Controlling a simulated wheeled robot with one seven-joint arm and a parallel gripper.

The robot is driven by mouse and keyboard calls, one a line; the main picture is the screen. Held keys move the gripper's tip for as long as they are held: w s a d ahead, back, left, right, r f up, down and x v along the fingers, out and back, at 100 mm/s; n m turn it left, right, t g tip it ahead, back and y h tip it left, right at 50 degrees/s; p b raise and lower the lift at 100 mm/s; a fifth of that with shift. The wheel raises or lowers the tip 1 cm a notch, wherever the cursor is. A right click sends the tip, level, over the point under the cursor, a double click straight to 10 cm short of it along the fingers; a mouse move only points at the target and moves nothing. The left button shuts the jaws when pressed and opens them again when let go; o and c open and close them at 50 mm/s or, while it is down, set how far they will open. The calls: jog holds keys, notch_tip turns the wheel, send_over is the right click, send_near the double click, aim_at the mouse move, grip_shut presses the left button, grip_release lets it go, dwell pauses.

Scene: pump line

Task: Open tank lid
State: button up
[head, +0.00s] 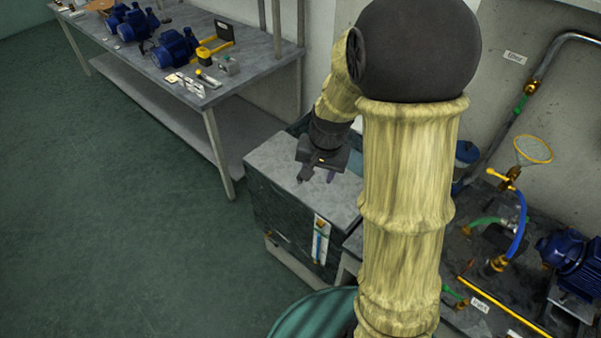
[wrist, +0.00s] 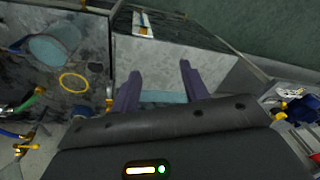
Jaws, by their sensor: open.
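The tank (head: 285,215) is a dark, box-shaped vessel below my arm, with a flat grey lid (head: 270,165) on top. The lid also shows in the wrist view (wrist: 165,55), beyond and between my fingers. My gripper (head: 317,178) is open and empty, pointing down above the lid. In the wrist view, my gripper (wrist: 157,75) has its two dark fingers wide apart. A light blue strip (wrist: 165,97) shows between the finger bases; I cannot tell whether it is water or a part of the lid. My arm hides the tank's right side in the head view.
A steel bench (head: 245,75) with blue pumps (head: 175,48) stands behind left. A second bench on the right holds a blue pump (head: 570,250), hoses and a yellow-rimmed net (head: 533,150). A blue level gauge (head: 320,240) is on the tank's front. The green floor at left is clear.

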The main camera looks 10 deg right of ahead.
jog(key=w+f+m+p, duration=0.1)
jog(key=w+f+m, duration=0.1)
jog(key=w, duration=0.5)
jog(key=w+d+f+m+p, duration=0.1)
jog(key=w+f+m, duration=0.2)
jog(key=w+m, duration=0.2)
jog(key=w, duration=0.3)
jog(key=shift+w+d+f+y, duration=0.2)
jog(key=shift+w+f+y, duration=0.05)
jog(key=shift+y, duration=0.05)
jog(key=p+x, duration=0.3)
jog(key=x, duration=1.4)
jog(key=shift+f, duration=0.25)
jog(key=shift+c, duration=0.3)
grip_shut()
